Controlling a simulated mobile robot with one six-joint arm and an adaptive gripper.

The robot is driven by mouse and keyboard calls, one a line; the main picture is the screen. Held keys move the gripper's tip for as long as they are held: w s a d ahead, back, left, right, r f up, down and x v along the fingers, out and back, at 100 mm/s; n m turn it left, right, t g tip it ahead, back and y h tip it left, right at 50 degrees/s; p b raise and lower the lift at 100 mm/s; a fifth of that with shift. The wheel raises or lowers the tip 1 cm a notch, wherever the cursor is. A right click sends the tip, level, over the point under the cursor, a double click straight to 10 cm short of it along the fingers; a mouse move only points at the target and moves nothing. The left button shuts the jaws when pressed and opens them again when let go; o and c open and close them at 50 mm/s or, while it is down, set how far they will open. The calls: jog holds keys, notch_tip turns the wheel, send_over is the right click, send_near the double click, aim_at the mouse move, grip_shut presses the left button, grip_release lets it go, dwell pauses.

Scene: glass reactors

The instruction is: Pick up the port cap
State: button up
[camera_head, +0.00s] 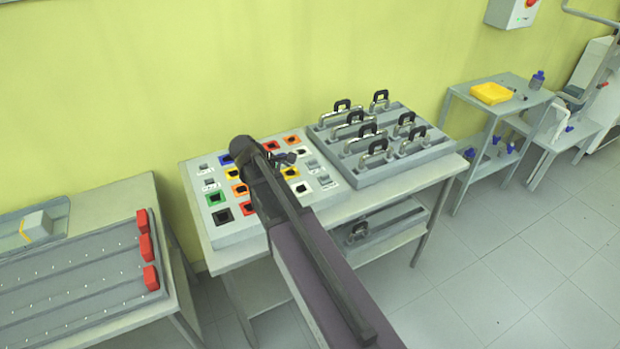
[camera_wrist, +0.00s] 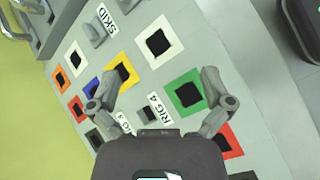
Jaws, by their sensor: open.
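My gripper (camera_head: 286,158) is over the board with coloured squares (camera_head: 228,238) in the head view. In the wrist view my gripper (camera_wrist: 160,78) has its two fingers spread wide, with nothing held between them. A small dark grey block (camera_wrist: 148,114) sits on the board between the fingers, beside the "RIG 4" label. A larger grey raised piece (camera_wrist: 93,33) sits beside the "SKID" label. I cannot tell for certain which of these is the port cap. My wrist and arm hide part of the board.
Coloured frames with black centres surround the fingers, including a green one (camera_wrist: 187,94) and a yellow one (camera_wrist: 122,73). A grey rack with black-handled pieces (camera_head: 440,150) stands right of the board. A tray with red blocks (camera_head: 80,275) is at left.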

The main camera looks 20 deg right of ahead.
aim_at(311, 160)
jog(key=w+n+h+b, duration=0.1)
jog(key=w+n+b, duration=0.1)
jog(key=w, duration=0.1)
jog(key=w+d+f+n+h+b, duration=0.1)
jog(key=w+n+h+b, duration=0.1)
jog(key=w+b, duration=0.1)
jog(key=w+f+n+h+b, duration=0.1)
jog(key=w+n+h+b, duration=0.1)
jog(key=w, duration=0.2)
jog(key=shift+d+f+n, duration=0.25)
jog(key=shift+d+n, duration=0.15)
jog(key=shift+w+r+n+h+b, duration=0.25)
jog(key=shift+w+n+h+b, duration=0.15)
jog(key=shift+w+b, duration=0.05)
jog(key=b+x, duration=0.3)
jog(key=x, duration=0.4)
jog(key=shift+w+d+f, duration=0.1)
jog(key=shift+d+f, duration=0.2)
jog(key=shift+d, duration=0.45)
jog(key=shift+d+f, duration=0.1)
jog(key=shift+f, duration=0.05)
